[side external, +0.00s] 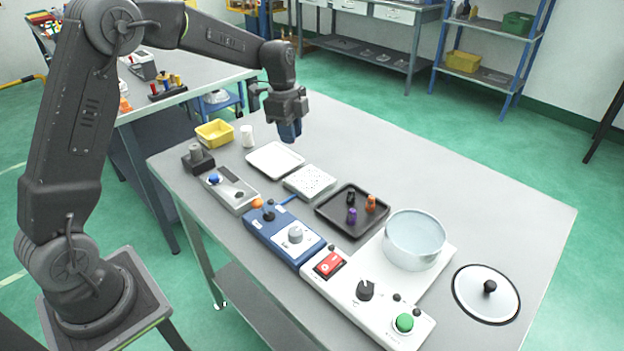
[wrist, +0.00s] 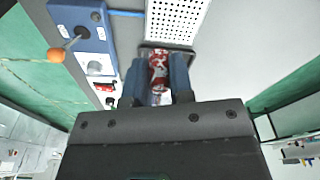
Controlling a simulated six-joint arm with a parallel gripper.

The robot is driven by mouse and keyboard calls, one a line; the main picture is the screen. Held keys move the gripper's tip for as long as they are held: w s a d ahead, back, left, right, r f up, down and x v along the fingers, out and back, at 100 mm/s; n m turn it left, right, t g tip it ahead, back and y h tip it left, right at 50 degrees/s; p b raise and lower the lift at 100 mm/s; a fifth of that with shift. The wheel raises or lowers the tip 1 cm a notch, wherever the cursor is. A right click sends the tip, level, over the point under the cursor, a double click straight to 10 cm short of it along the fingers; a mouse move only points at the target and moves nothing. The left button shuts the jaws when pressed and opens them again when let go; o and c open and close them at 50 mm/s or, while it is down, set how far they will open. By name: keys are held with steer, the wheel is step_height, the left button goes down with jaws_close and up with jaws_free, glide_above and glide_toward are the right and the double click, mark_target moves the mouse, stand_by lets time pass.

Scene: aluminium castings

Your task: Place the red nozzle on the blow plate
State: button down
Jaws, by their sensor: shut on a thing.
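My gripper (side external: 290,137) is raised above the far edge of the bench, behind the white tray, with its blue fingers pointing down. In the wrist view its fingers (wrist: 160,80) are closed around a red and white patterned piece, which I take for the red nozzle (wrist: 159,66). The side external view does not show the nozzle clearly, as the fingers hide it. The blow plate (side external: 310,183), a white square block with small holes in its top, sits mid-bench with nothing on it. It also shows at the top of the wrist view (wrist: 176,18).
A dark tray (side external: 331,221) holds black, purple and orange nozzles. An empty white tray (side external: 275,159), a blue unit with an orange-knobbed lever (side external: 262,227), a glass bowl (side external: 414,240) and a white control panel (side external: 345,293) stand around.

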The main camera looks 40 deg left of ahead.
steer(key=s+a, duration=0.3)
steer(key=a, duration=0.3)
glide_above(311, 180)
steer(key=f, duration=0.7)
steer(key=shift+a, duration=0.3)
steer(key=shift+f, duration=2.1)
steer(key=shift+f, duration=0.15)
steer(key=c, duration=1)
jaws_free()
